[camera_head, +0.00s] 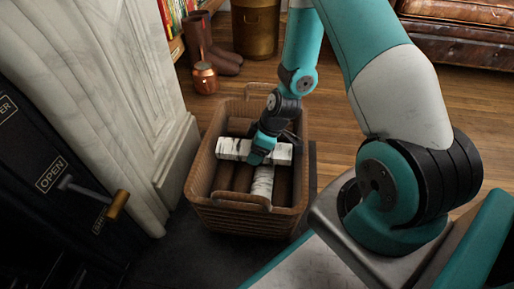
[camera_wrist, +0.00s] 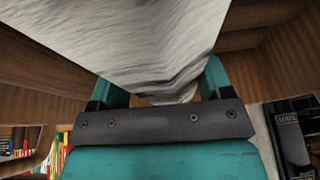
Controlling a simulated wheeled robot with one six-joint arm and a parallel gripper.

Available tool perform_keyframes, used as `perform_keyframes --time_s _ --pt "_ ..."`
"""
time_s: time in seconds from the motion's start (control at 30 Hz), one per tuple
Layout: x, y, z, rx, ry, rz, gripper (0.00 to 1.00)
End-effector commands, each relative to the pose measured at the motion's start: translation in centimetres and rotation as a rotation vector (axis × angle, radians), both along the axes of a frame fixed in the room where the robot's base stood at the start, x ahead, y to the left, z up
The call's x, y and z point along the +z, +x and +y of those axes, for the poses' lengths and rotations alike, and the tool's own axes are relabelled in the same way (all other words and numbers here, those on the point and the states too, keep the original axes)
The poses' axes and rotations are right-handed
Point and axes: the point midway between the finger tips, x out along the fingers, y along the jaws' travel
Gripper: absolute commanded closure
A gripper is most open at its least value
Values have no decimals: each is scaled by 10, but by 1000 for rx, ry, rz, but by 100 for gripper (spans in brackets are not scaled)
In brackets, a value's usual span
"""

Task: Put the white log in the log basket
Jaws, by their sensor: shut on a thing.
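The log basket (camera_head: 200,207) is a brown woven basket with handles, standing on the floor left of my arm. My gripper (camera_head: 262,150) is inside the basket opening, shut on a white birch-like log (camera_head: 233,149) that lies crosswise in the picture. In the wrist view the held log (camera_wrist: 130,40) fills the upper middle between the teal fingers (camera_wrist: 160,95). Below it in the basket lie another white log (camera_head: 263,182) and several brown logs (camera_head: 243,178). I cannot tell whether the held log touches them.
A white marble fireplace side (camera_head: 130,90) stands close left of the basket. A black panel with a brass-tipped handle (camera_head: 117,205) is at the lower left. A copper pot (camera_head: 205,78), brown boots (camera_head: 215,55) and a brass bin (camera_head: 256,28) stand behind. Wooden floor (camera_head: 335,120) is clear to the right.

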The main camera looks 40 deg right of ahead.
Motion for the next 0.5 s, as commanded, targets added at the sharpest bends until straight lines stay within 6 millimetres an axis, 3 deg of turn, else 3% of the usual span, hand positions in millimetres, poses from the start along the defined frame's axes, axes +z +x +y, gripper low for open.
perform_keyframes --time_s 0.37,0.4,0.5 --pt "-12 0 0 0 1 -1 66" --pt "-13 0 0 0 1 -1 25" --pt "-14 0 0 1 3 -1 2"
